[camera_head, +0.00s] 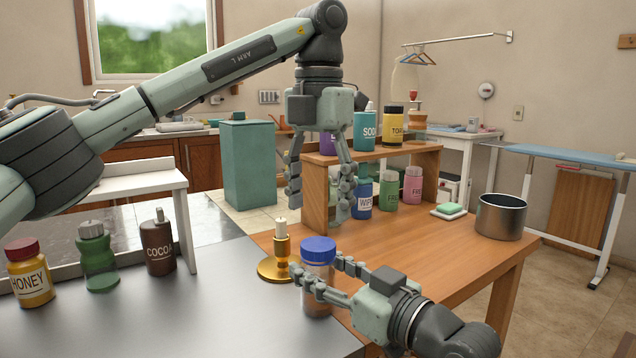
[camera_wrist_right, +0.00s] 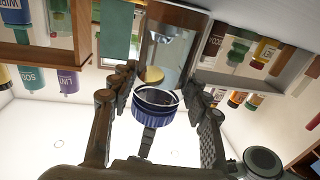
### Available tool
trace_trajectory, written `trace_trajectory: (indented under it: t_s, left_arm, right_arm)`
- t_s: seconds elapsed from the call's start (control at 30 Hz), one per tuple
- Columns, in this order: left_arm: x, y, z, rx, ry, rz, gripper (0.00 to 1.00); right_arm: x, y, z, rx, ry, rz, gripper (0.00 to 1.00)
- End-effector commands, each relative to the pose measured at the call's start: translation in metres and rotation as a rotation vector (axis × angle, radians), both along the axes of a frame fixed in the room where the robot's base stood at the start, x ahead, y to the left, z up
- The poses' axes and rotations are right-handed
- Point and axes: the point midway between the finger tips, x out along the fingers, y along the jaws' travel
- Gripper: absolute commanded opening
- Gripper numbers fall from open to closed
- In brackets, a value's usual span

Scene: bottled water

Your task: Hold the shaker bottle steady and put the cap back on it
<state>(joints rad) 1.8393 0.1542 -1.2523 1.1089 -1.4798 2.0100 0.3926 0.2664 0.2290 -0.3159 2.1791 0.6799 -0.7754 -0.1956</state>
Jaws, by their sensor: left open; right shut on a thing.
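The shaker bottle (camera_head: 317,278) stands upright near the front edge where the grey counter meets the wooden table. Its blue cap (camera_head: 318,246) sits on top; I cannot tell whether it is fastened. My right gripper (camera_head: 321,267) is shut on the bottle's body from the right, below the cap. In the right wrist view the clear body (camera_wrist_right: 174,48) and the ribbed blue cap (camera_wrist_right: 156,105) lie between its fingers. My left gripper (camera_head: 319,206) is open and empty, pointing down above the bottle, apart from the cap.
A brass candlestick (camera_head: 281,255) stands close to the bottle's left. Honey (camera_head: 30,274), green (camera_head: 97,258) and cocoa (camera_head: 158,247) bottles stand at left. A wooden shelf (camera_head: 316,200) with several bottles is behind. A metal pot (camera_head: 501,216) stands at right; the table's middle is clear.

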Motion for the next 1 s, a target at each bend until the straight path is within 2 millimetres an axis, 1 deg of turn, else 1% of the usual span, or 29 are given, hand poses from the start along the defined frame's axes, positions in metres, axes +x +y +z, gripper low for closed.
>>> trace_trajectory:
  t_s: [0.03,0.1,0.3,0.4,0.5,0.6,0.7,1.0]
  left_arm:
    - [0.0,0.0,0.003,0.0,-0.002,0.127,0.62]
    - [0.0,0.0,0.006,0.001,-0.003,0.315,0.62]
    - [0.0,0.0,0.014,-0.001,-0.004,0.806,0.62]
    - [0.0,0.0,0.018,-0.002,-0.005,0.988,0.62]
    - [-0.001,0.0,0.02,-0.003,-0.005,1.114,0.62]
    - [-0.001,0.0,0.021,-0.002,-0.004,1.187,0.62]
    - [-0.001,0.0,0.021,-0.002,-0.004,1.215,0.62]
    - [-0.001,0.001,0.02,-0.001,-0.003,1.216,0.62]
  right_arm:
    - [0.0,0.0,0.0,-0.001,0.001,0.0,0.0]
    - [0.0,0.0,0.0,-0.001,0.001,0.0,0.0]
    - [0.0,0.0,0.0,-0.001,0.001,0.0,0.0]
    - [0.0,0.0,0.0,-0.001,0.001,0.0,0.0]
    - [0.0,0.0,0.0,-0.001,0.001,0.0,0.0]
    - [0.0,0.0,0.0,-0.001,0.001,0.0,0.0]
    - [0.0,0.0,0.0,0.0,0.0,0.0,0.0]
    - [0.0,0.0,0.0,0.0,0.0,0.0,0.0]
